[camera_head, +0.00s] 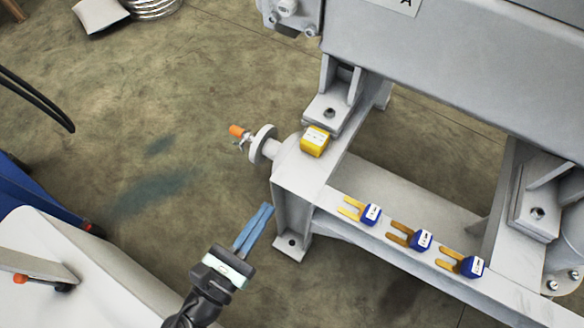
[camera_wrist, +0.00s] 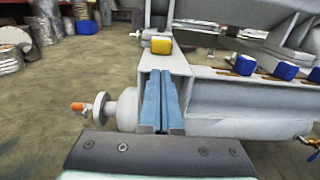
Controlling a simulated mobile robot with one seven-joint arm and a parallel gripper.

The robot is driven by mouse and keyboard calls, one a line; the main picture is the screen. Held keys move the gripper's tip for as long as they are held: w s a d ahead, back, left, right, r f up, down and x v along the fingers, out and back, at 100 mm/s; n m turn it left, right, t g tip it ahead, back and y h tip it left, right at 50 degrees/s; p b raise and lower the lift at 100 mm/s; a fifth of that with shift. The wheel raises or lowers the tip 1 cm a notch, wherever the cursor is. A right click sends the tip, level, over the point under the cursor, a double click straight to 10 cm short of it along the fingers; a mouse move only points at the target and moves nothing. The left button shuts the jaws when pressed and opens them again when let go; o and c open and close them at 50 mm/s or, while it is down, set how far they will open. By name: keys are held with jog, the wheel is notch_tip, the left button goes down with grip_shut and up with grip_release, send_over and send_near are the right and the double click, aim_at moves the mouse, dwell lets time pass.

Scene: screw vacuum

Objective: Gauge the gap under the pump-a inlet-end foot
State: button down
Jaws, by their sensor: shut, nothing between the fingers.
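The pump body (camera_head: 440,70), marked with an "A", rests on a grey frame. One bolted foot (camera_head: 330,105) stands at the frame's near-left corner; another foot (camera_head: 545,205) is at the right. I cannot tell any gap under either. A yellow block (camera_head: 314,141) with a white label sits on the frame just in front of the left foot; it also shows in the wrist view (camera_wrist: 161,45). My gripper (camera_head: 267,209) has blue fingers, shut and empty, left of the frame's corner. In the wrist view the shut fingers (camera_wrist: 160,80) point toward the frame and yellow block.
Several blue-handled forked shims, one of them (camera_head: 370,213) nearest the corner, lie along the frame's beam (camera_head: 400,235). An orange-handled valve (camera_head: 238,131) sticks out left of the frame. The floor (camera_head: 150,130) left of it is mostly clear.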

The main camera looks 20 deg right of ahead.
aim_at(308, 149)
jog(key=b+x, duration=0.6)
jog(key=x, duration=0.7)
jog(key=shift+d, duration=0.1)
jog(key=shift+w+d, duration=0.2)
jog(key=shift+d, duration=0.1)
jog(key=shift+r, duration=0.1)
